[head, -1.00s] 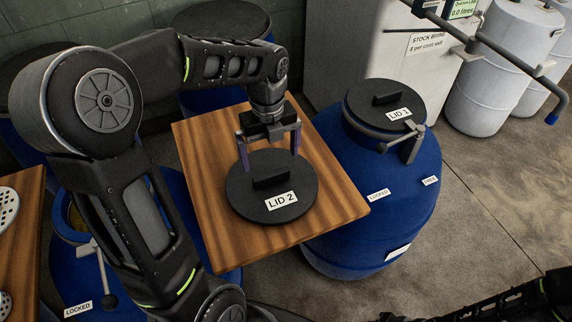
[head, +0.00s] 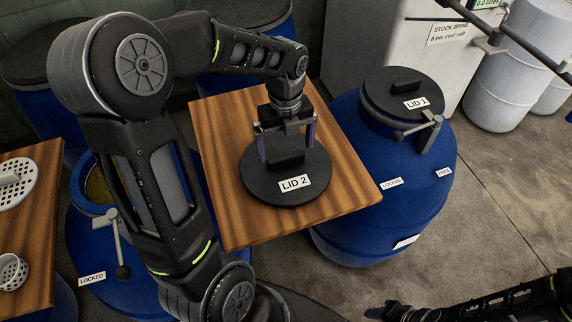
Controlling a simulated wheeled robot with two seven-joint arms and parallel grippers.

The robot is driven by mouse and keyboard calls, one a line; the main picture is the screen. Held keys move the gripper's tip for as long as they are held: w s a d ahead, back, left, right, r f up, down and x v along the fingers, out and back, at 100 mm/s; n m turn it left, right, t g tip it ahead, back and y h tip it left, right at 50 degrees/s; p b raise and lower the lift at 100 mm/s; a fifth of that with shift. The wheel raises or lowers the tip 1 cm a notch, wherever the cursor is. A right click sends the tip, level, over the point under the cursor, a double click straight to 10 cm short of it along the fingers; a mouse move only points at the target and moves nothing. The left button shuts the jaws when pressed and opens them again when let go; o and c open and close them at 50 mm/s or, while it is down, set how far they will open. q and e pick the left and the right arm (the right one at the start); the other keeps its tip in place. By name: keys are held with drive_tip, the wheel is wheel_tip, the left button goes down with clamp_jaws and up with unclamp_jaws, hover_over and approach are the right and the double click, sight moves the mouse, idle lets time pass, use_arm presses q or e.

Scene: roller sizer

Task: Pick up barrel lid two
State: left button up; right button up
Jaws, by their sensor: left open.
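Barrel lid two (head: 305,190), a black disc with a raised bar handle and a white "LID 2" label, lies flat on a wooden board (head: 240,220). My left gripper (head: 287,155) is right above it, pointing down, with its fingers apart on either side of the handle (head: 286,162). Whether the fingers touch the handle or the lid cannot be told. My right arm shows at the bottom right edge; its dark end (head: 390,312) is cut by the frame and its finger state is unclear.
A blue barrel (head: 385,200) with black lid one (head: 402,92) and a clamp lever stands right of the board. An open blue barrel (head: 100,250) is at lower left, beside another wooden board (head: 40,230) with white perforated pieces. White drums (head: 500,80) stand at the upper right.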

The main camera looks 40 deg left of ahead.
sight(286, 156)
use_arm(q)
drive_tip(key=shift+f+p, duration=0.45)
drive_tip(key=shift+f, duration=1.95)
drive_tip(key=shift+c, duration=0.2)
drive_tip(key=c, duration=1.5)
drive_tip(key=shift+o, duration=0.2)
drive_tip(key=shift+w+r, duration=0.1)
drive_tip(key=shift+r, duration=0.05)
wheel_tip(286, 156, up, 10)
drive_tip(key=shift+f+b, duration=0.1)
drive_tip(key=shift+b, duration=0.4)
